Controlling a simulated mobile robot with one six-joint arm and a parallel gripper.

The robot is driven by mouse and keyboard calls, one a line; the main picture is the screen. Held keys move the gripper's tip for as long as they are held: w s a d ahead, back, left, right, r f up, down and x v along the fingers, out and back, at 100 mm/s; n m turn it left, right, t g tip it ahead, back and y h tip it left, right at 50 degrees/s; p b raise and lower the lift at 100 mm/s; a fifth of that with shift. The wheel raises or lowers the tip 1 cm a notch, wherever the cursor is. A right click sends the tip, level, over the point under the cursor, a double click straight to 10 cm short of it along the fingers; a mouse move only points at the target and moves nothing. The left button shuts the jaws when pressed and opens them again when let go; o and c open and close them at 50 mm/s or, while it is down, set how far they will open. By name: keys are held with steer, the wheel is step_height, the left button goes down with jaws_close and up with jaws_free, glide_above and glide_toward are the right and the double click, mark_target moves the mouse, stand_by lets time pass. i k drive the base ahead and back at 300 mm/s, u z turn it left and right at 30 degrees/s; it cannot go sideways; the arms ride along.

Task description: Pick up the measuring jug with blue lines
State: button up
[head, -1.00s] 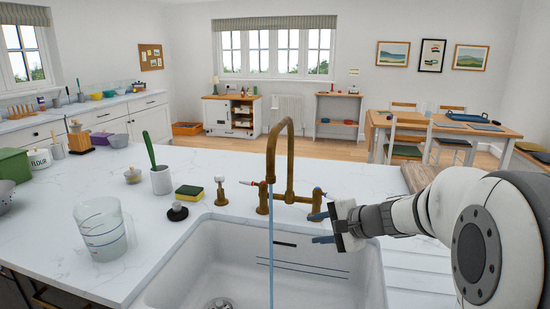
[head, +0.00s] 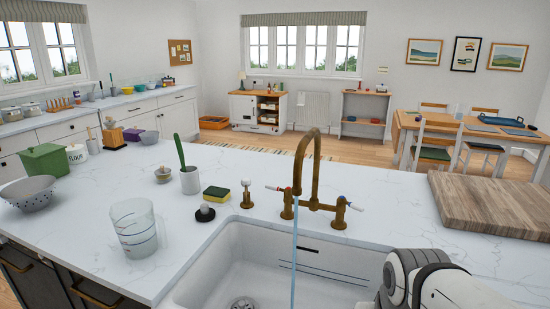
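The clear measuring jug (head: 134,226) stands upright on the white marble worktop, left of the sink, in the head view. Its handle is on the right side, and thin dark bluish lines run around its lower part. Nothing touches it. Only white and grey links of my arm show at the bottom right, over the right side of the sink. My gripper is not clearly visible, so I cannot see its fingers. The arm is well to the right of the jug, with the sink between them.
The brass tap (head: 308,185) stands behind the white sink (head: 205,285), with water running. Near the jug are a black stopper (head: 205,213), a sponge (head: 215,194), a utensil pot (head: 190,180) and a grey colander (head: 28,193). A wooden board (head: 490,205) lies at the right.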

mark_target(141, 231)
steer(key=u, duration=0.35)
steer(key=k, duration=0.4)
steer(key=u, duration=0.75)
steer(key=k, duration=1)
steer(key=u, duration=0.4)
steer(key=i, duration=1.8)
steer(key=u, duration=0.8)
